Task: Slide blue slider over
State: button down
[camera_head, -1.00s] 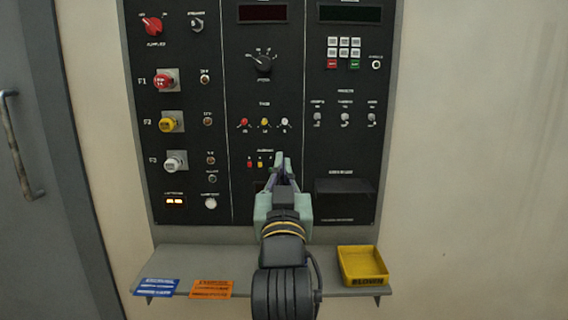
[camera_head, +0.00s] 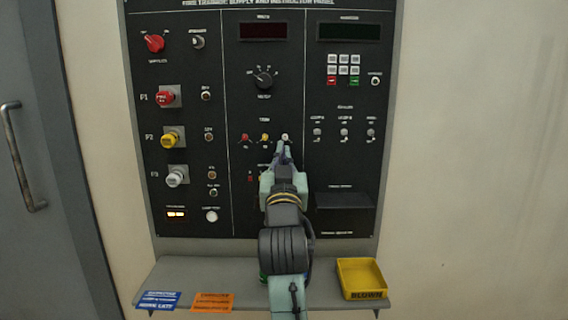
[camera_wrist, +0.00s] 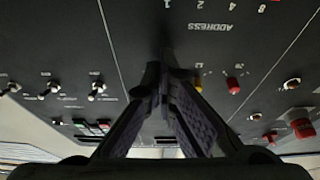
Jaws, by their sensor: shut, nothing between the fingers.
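I cannot make out a blue slider in either view; my gripper hides part of the panel's middle column. My gripper (camera_head: 284,150) is shut and empty, pointing at the dark control panel (camera_head: 215,100) near a white knob (camera_head: 285,137). In the wrist view the closed fingertips (camera_wrist: 163,75) are in front of the panel, below the ADDRESS label in that picture. A red knob (camera_wrist: 232,85) and a partly covered yellow one (camera_wrist: 198,85) are to their right. I cannot tell whether the fingertips touch anything.
A shelf (camera_head: 235,262) juts out under the panel. It carries a yellow tray (camera_head: 361,279), a blue card (camera_head: 158,300) and an orange card (camera_head: 213,302). A dark ledge (camera_head: 343,200) sticks out at the panel's lower right. Red, yellow and white buttons line its left column.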

notch_tip(320, 180, down, 4)
jog(key=shift+r, duration=0.1)
dwell(0.4)
notch_tip(320, 180, down, 2)
jog(key=shift+b, duration=0.45)
jog(key=s, duration=0.9)
jog(key=shift+s+r, duration=0.3)
jog(key=shift+r, duration=0.05)
